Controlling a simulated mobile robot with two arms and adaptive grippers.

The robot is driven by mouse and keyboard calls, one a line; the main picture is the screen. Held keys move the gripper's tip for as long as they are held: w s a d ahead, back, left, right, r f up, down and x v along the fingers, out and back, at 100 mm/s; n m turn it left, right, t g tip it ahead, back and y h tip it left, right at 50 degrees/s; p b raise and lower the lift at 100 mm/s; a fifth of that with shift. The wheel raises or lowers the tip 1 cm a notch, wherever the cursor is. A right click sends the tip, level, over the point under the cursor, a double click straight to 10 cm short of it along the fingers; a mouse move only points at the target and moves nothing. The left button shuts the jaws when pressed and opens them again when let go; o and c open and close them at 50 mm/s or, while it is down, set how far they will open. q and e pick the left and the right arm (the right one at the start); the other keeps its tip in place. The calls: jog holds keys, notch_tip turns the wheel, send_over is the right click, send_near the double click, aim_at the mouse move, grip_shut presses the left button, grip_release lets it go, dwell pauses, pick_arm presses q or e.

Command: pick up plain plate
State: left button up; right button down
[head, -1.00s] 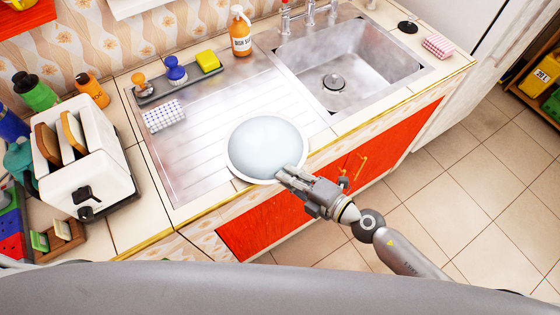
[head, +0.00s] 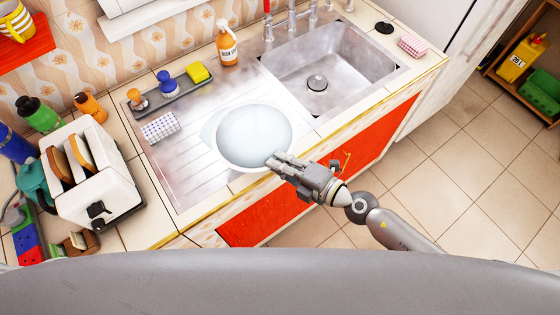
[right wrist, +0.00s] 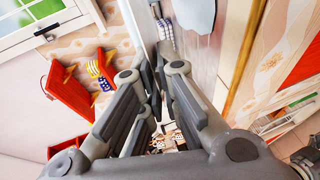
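The plain plate (head: 254,137), round and pale blue-white, is over the steel drainboard at the left of the sink. A pale shape like its reflection shows on the steel beside its left edge, and the plate looks raised off the surface. My right gripper (head: 276,161) is at the plate's near right rim, its fingers closed on that rim. In the right wrist view the fingers (right wrist: 157,75) are close together, with a thin pale strip between and beyond them that looks like the plate edge-on. My left gripper is not in view.
The sink basin (head: 330,75) with taps lies to the right. A soap bottle (head: 227,44), a tray (head: 172,95) with brushes and a yellow sponge, and a checked sponge (head: 160,127) stand behind the plate. A toaster (head: 92,172) is at the left.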

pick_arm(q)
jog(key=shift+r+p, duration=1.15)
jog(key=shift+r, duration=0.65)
pick_arm(e)
notch_tip(320, 180, up, 9)
jog(key=shift+f, duration=0.2)
